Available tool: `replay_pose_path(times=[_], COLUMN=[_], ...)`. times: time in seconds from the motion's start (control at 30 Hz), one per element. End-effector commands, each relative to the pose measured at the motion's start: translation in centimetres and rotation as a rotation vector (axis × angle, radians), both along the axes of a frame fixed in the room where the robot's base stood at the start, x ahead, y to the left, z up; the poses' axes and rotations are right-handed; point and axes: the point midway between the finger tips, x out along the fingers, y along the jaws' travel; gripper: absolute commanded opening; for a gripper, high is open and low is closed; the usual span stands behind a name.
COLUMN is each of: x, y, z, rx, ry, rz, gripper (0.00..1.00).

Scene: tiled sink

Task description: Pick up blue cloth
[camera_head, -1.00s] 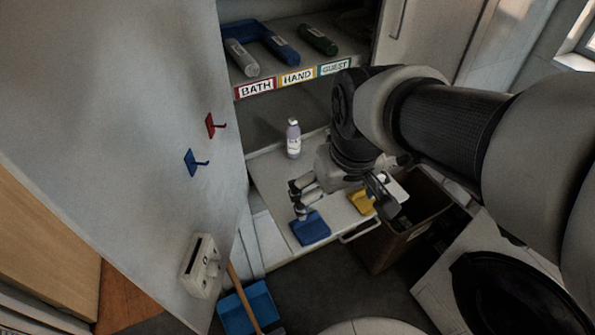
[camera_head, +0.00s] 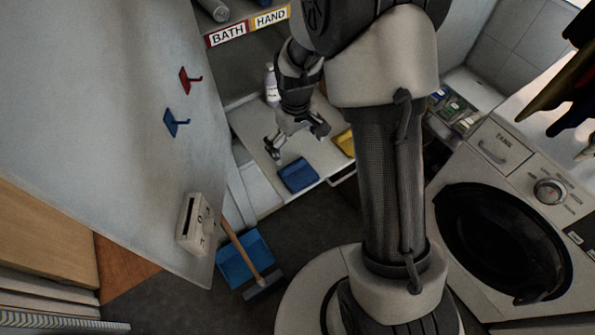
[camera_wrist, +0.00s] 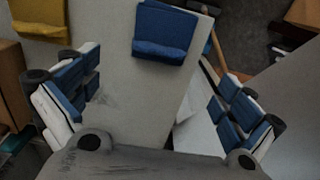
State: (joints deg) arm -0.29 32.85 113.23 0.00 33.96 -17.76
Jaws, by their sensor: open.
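The blue cloth (camera_head: 297,175) lies folded on the light shelf board near its front edge. It also shows in the wrist view (camera_wrist: 165,32), at the top centre, ahead of and between the open fingers. My gripper (camera_head: 297,147) is open and empty above the board, just behind the cloth in the head view. In the wrist view my gripper (camera_wrist: 158,95) has its two blue-padded fingers wide apart, with bare board between them. The fingers do not appear to touch the cloth.
A yellow cloth (camera_head: 345,142) lies right of the blue one, partly hidden by my arm. A bottle (camera_head: 271,84) stands behind my gripper. The open door (camera_head: 120,130) with hooks is at left. A blue dustpan (camera_head: 245,262) and broom stand below; a washing machine (camera_head: 510,190) is at right.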

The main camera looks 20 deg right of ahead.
Motion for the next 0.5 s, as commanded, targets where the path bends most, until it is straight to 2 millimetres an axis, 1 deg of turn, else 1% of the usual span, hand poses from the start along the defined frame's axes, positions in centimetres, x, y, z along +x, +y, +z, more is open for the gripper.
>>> replay_pose_path(times=[0.03, 0.2, 0.3, 0.5], x=[-0.1, -0.1, 0.0, 0.0], y=[0.0, 0.0, 0.0, 0.0], z=[-1.5, -4.6, -5.7, -6.5], rx=[0.0, 0.0, 0.0, 0.0], ry=[0.004, 0.002, 0.001, 0.0], rz=[0.0, 0.0, 0.0, 0.0], gripper=[1.0, 1.0, 1.0, 1.0])
